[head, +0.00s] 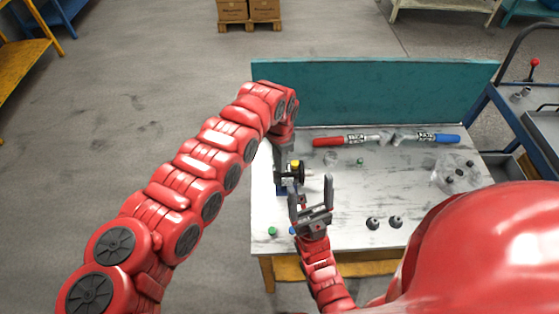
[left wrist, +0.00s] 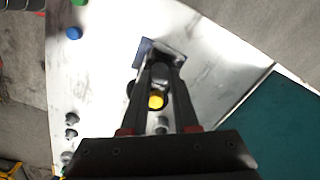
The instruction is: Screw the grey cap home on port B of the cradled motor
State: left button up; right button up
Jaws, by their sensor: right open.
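The motor (head: 299,174), dark with a yellow cap (head: 296,163) on top, sits at the left part of the table. Its cradle is mostly hidden. My left gripper (left wrist: 162,70) points down at the motor, its fingers on either side of the yellow cap, which also shows in the left wrist view (left wrist: 156,101); whether they touch anything is unclear. My right gripper (head: 311,190) is open and empty, fingers upward, just in front of the motor. Two dark grey cap-like parts (head: 384,223) stand near the table's front; I cannot tell which is the grey cap. Port B's marking is unreadable.
A green cap (head: 272,231) and a blue cap (left wrist: 73,33) lie at the front left. A teal panel (head: 370,92) closes the rear edge.

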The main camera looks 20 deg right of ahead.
pick_arm(q)
grip_shut()
jog(key=shift+f+m+b, duration=0.15)
jog(key=shift+m+b, duration=0.25)
jog(key=shift+b, duration=0.15)
jog(key=m+b, duration=0.3)
jog(key=shift+f, duration=0.1)
jog(key=shift+m+b, duration=0.4)
jog(key=shift+m, duration=0.4)
jog(key=shift+r, duration=0.2)
